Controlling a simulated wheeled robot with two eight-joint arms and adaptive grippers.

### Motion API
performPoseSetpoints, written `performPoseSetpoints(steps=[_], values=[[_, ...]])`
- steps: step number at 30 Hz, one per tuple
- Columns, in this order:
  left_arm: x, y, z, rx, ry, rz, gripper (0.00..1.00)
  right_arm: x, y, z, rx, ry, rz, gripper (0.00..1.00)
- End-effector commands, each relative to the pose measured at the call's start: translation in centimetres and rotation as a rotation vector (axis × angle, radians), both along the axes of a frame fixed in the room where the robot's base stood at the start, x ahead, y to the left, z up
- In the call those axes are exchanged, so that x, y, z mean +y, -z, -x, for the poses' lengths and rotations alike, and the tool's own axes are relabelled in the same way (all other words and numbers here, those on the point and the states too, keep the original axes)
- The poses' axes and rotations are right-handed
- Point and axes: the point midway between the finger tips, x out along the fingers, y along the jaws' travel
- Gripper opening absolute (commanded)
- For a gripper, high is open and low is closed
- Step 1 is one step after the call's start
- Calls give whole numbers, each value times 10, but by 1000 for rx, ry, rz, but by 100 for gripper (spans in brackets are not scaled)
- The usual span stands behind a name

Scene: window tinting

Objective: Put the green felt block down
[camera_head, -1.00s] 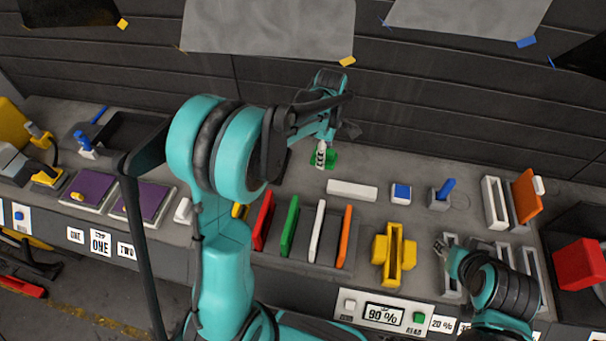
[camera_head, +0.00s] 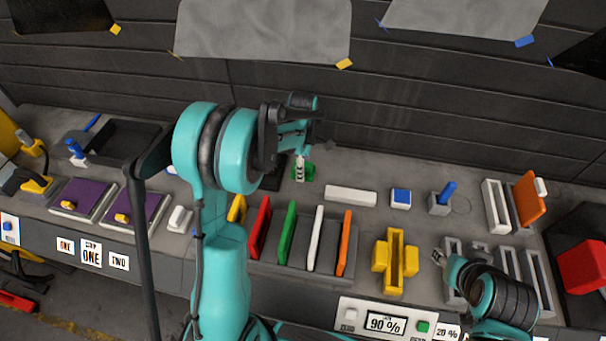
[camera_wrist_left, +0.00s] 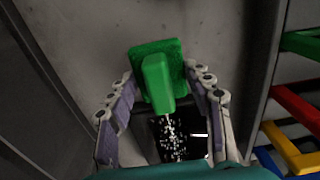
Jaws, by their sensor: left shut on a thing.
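The green felt block (camera_head: 309,173) is at the back of the bench in the head view, left of a long white bar. My left gripper (camera_head: 300,170) is around it. In the left wrist view the green felt block (camera_wrist_left: 158,75) has a flat pad and a raised grip between the fingers of my left gripper (camera_wrist_left: 160,85), which is shut on it. The grey bench surface lies just beyond the pad; I cannot tell whether they touch. My right gripper (camera_head: 438,257) is small and empty-looking by the yellow cross-shaped holder; its jaw state is unclear.
A rack holds red (camera_head: 260,228), green (camera_head: 287,233), white (camera_head: 315,238) and orange (camera_head: 344,243) cards. A white bar (camera_head: 350,195), a blue-topped block (camera_head: 401,198) and a yellow holder (camera_head: 395,262) stand to the right. A dark tray (camera_head: 125,138) is at the left.

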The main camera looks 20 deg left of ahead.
Motion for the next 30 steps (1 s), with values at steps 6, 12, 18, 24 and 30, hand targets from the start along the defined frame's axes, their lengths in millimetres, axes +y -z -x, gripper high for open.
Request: performPoseSetpoints(steps=[6,12,18,24,30], values=[[0,33,0,0,0,0,24,0,10,0,0,0,0,40],[0,35,0,0,0,0,24,0,10,0,0,0,0,40],[-1,39,0,0,0,0,24,0,14,0,0,0,0,40],[-1,38,0,0,0,0,72,0,13,0,0,0,0,40],[-1,38,0,0,0,0,72,0,12,0,0,0,0,40]])
